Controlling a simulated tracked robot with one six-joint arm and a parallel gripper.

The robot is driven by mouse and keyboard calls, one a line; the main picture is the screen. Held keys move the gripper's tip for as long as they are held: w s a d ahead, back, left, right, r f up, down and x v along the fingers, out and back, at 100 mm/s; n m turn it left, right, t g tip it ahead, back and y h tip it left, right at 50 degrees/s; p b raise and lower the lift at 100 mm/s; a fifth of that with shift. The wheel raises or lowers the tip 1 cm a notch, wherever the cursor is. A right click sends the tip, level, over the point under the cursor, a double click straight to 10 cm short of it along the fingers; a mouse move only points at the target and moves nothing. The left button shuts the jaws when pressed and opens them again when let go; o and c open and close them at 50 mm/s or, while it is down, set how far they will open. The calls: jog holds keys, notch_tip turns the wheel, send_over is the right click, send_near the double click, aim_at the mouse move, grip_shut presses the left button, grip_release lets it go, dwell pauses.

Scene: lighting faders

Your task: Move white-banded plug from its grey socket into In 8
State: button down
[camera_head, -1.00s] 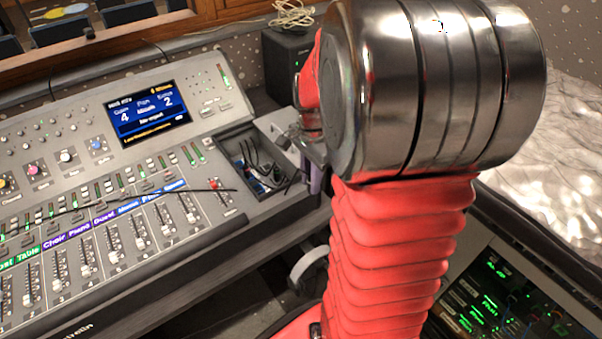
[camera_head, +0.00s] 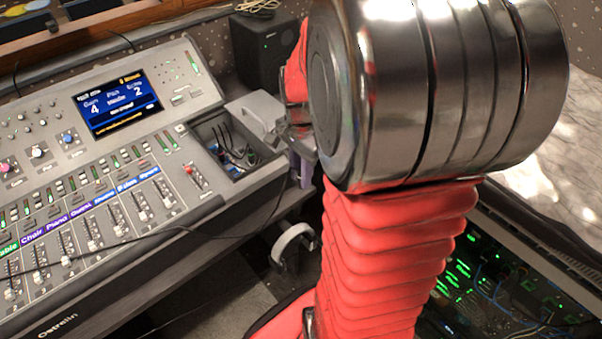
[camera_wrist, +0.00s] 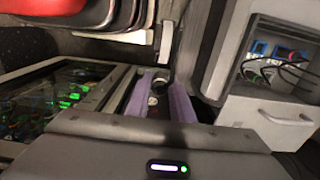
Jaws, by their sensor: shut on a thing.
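My gripper (camera_wrist: 158,104) has purple fingers, which also show in the head view (camera_head: 300,168) just off the right end of the mixing console. It is shut on a small dark thing with white rings, which I take for the white-banded plug (camera_wrist: 153,101). A dark cable (camera_head: 272,222) hangs near the gripper and runs left across the console's front. The grey socket and In 8 cannot be picked out; no socket label is readable. An open recess (camera_head: 228,143) with several cables and blue parts is left of the gripper; it also shows in the wrist view (camera_wrist: 262,58).
A grey lid with a handle (camera_head: 254,108) stands open at the recess, close to my gripper; it shows at right in the wrist view (camera_wrist: 287,114). The console (camera_head: 120,285) fills the left. A rack with green lights (camera_head: 500,285) is at lower right. A black speaker (camera_head: 262,48) stands behind.

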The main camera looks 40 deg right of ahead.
jog(key=shift+r, duration=0.2)
jog(key=shift+r, duration=1.3)
jog(key=shift+w, duration=0.25)
jog(key=w+a+r+n, duration=0.3)
jog(key=w+n, duration=0.1)
jog(key=w, duration=0.4)
jog(key=w+a+r+n, duration=0.3)
jog(key=w, duration=0.4)
jog(key=w+a+r+n, duration=0.4)
jog(key=w+a+n, duration=0.3)
jog(key=w+a, duration=0.5)
jog(key=shift+w+a+n, duration=0.3)
jog(key=shift+w+a, duration=0.05)
jog(key=shift+a, duration=0.4)
jog(key=shift+s, duration=0.1)
